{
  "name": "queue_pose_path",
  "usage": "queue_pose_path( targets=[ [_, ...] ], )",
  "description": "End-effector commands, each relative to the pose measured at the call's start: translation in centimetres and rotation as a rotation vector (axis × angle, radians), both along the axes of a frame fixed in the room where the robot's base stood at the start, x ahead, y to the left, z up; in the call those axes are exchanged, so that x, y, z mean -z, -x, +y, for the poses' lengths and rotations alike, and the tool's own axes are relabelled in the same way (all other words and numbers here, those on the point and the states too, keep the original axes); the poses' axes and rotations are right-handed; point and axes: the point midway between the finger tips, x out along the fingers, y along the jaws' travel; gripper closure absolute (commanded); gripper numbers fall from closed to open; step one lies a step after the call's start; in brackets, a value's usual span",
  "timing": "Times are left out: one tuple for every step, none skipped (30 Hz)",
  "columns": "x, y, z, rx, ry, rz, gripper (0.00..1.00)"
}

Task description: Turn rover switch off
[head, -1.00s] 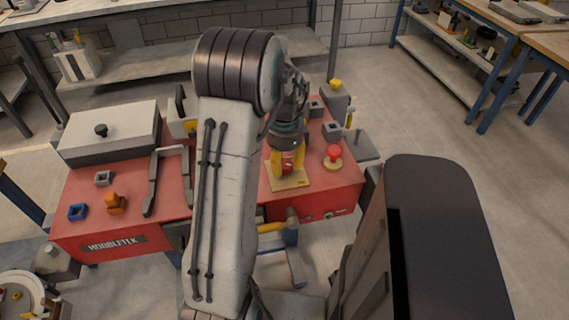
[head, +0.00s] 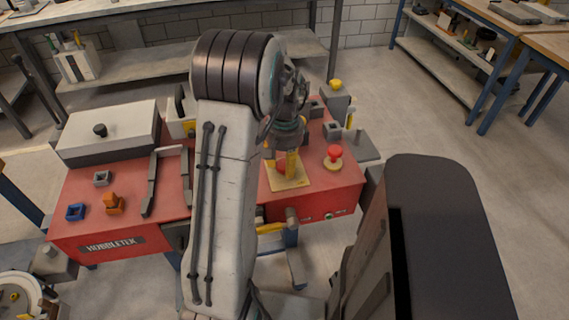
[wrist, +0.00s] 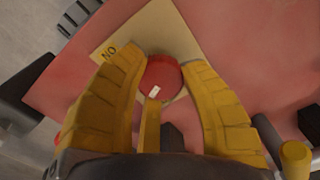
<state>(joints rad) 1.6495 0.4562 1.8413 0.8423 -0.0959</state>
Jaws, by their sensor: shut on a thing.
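The rover switch is a round red knob (wrist: 162,78) with a small white mark on its top. It sits on a tan square plate (head: 288,184) on the red bench top, and the plate (wrist: 150,30) reads "NO" in the wrist view. My gripper (head: 287,164) points down over the plate. Its yellow fingers (wrist: 163,72) are shut on the red knob, one on each side and a third at the near side. In the head view the fingers hide most of the knob.
A red mushroom button (head: 334,151) stands just right of the plate. A grey box (head: 110,135), a grey bracket (head: 151,182), an orange block (head: 113,204) and a blue square piece (head: 76,211) lie at the left. Small grey blocks stand behind the gripper.

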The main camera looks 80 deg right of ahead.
Motion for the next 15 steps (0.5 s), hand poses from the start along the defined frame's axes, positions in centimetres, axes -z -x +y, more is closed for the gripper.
queue_pose_path(
  targets=[
    [0.29,-0.02,0.20,-0.040,-0.008,-0.001,0.93],
    [0.29,-0.02,0.20,-0.065,-0.008,-0.001,0.93],
    [0.29,-0.02,0.20,-0.097,-0.008,-0.001,0.93],
    [0.29,-0.02,0.21,-0.121,-0.008,-0.001,0.93],
    [0.29,-0.02,0.21,-0.142,-0.009,-0.001,0.93],
    [0.29,-0.02,0.21,-0.170,-0.009,-0.001,0.93],
    [0.29,-0.02,0.21,-0.190,-0.009,-0.001,0.93],
    [0.29,-0.02,0.22,-0.210,-0.009,-0.001,0.93],
    [0.29,-0.02,0.22,-0.233,-0.009,-0.001,0.93],
    [0.29,-0.02,0.22,-0.249,-0.009,-0.001,0.93],
    [0.29,-0.02,0.23,-0.265,-0.009,-0.001,0.93],
    [0.29,-0.02,0.23,-0.284,-0.009,-0.001,0.93],
    [0.29,-0.02,0.23,-0.297,-0.009,-0.001,0.93],
    [0.29,-0.02,0.24,-0.309,-0.009,-0.001,0.93],
    [0.29,-0.02,0.24,-0.324,-0.009,-0.002,0.93]
  ],
)
